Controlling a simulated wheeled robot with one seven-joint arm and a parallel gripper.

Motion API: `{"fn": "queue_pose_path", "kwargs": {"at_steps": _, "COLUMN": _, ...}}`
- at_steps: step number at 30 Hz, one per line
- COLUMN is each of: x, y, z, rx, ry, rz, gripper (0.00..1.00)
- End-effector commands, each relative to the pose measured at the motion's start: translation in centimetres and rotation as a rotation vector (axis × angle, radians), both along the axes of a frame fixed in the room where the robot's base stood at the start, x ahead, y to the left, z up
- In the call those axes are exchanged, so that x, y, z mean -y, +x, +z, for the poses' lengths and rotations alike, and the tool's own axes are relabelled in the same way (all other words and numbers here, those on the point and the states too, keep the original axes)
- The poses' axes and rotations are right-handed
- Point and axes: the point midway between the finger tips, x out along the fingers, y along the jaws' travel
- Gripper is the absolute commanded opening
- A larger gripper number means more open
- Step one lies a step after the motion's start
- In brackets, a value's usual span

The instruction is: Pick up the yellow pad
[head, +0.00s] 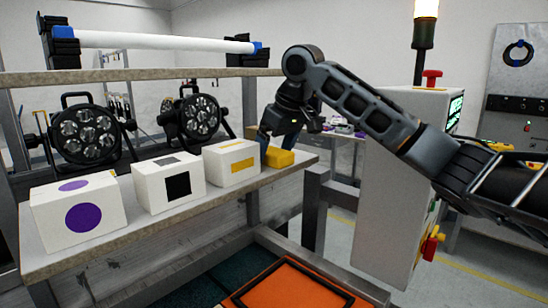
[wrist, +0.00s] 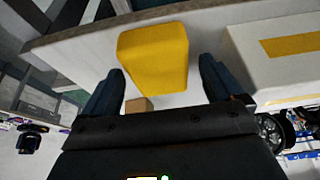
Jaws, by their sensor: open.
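The yellow pad (head: 279,157) lies on the shelf near its right end, beside the white box with a yellow mark. In the wrist view the pad (wrist: 155,58) sits ahead of and between my open fingers. My gripper (head: 270,143) is just above and behind the pad in the head view, with a finger close to its left side. In the wrist view my gripper (wrist: 163,88) has one finger on each side of the pad's near end, and I see no grip on it. A small tan block (wrist: 138,104) shows between the fingers.
White boxes stand left of the pad: one with a yellow rectangle (head: 231,162), one with a black square (head: 168,181), one with a purple circle (head: 78,209). Par cans (head: 86,137) stand behind them. A control cabinet (head: 393,190) stands to the right. An orange tray (head: 290,285) is below.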

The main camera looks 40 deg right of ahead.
Motion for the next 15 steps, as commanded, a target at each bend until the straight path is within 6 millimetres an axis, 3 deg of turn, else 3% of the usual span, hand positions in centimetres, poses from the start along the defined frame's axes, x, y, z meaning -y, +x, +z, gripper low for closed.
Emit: {"fn": "queue_pose_path", "kwargs": {"at_steps": 15, "x": -0.04, "y": -0.01, "z": -0.30, "rx": 0.000, "ry": 0.001, "rz": 0.000, "gripper": 0.92}}
